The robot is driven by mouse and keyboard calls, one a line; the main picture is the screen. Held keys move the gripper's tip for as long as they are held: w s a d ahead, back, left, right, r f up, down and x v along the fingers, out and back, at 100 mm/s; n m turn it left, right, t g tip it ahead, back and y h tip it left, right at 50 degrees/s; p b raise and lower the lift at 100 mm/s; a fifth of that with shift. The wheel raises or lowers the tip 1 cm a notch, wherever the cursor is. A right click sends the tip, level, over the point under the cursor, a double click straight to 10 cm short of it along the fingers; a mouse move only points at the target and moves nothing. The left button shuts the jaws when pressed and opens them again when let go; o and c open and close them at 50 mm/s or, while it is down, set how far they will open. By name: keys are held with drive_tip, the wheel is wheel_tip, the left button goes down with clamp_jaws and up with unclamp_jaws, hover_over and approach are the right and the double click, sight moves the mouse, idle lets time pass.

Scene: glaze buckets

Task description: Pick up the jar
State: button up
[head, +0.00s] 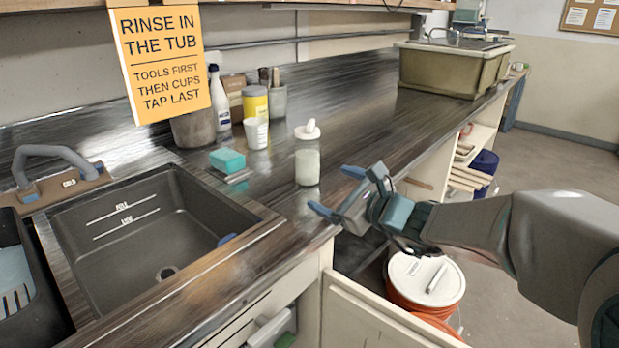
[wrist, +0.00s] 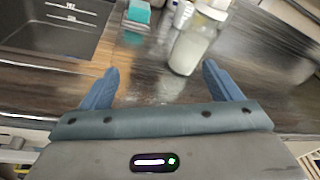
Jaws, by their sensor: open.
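The jar (head: 307,165) is clear with pale contents and a white top, and it stands upright on the dark counter, right of the sink. It also shows in the wrist view (wrist: 188,52), ahead of my fingers and right of centre. My gripper (head: 336,190) is open and empty at the counter's front edge, to the right of the jar and nearer the front. In the wrist view the two blue fingers (wrist: 163,82) are spread wide, with the jar beyond their tips and not touching them.
A sink (head: 150,225) lies left, with a teal sponge (head: 227,160) beside it. A white cup (head: 256,132), yellow canister (head: 255,102) and spray bottle (head: 219,98) stand behind the jar. A white-lidded bucket (head: 427,280) is below the counter. Counter right of the jar is clear.

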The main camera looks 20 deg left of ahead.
sight(306, 161)
drive_tip(key=w+f+m+t+b, duration=0.1)
drive_tip(key=w+m, duration=0.1)
drive_tip(key=w+a+f+m+t, duration=0.1)
drive_tip(key=w+m, duration=0.1)
drive_tip(key=m, duration=0.1)
drive_tip(key=w+a+f+m+t+h+b, duration=0.1)
drive_tip(key=w+m+t, duration=0.1)
drive_tip(key=shift+a+f+b, duration=0.2)
drive_tip(key=shift+f+b, duration=0.05)
drive_tip(key=shift+b, duration=0.1)
drive_tip(key=shift+m, duration=0.3)
drive_tip(key=x, duration=1.4)
drive_tip(key=shift+w+d+p, duration=0.1)
drive_tip(key=shift+d+p, duration=0.1)
drive_tip(key=shift+p, duration=0.2)
drive_tip(key=c, duration=1)
drive_tip(key=shift+r, duration=0.1)
drive_tip(key=c, duration=0.4)
